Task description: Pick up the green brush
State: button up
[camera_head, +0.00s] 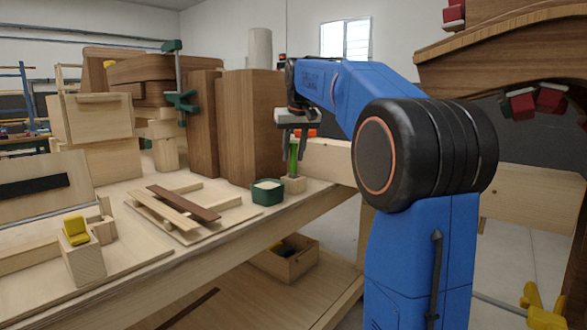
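The green brush (294,161) stands upright in a small pale wooden block (295,185) near the right end of the workbench. My gripper (293,147) is above it and points down, with its two dark fingers on either side of the upper part of the brush. The fingers look spread, with the brush between them and no clear contact. The top of the brush is hidden by the gripper.
Wooden slats (175,209) lie further left. A wooden box (287,262) sits on the lower shelf.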

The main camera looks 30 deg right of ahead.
grip_shut()
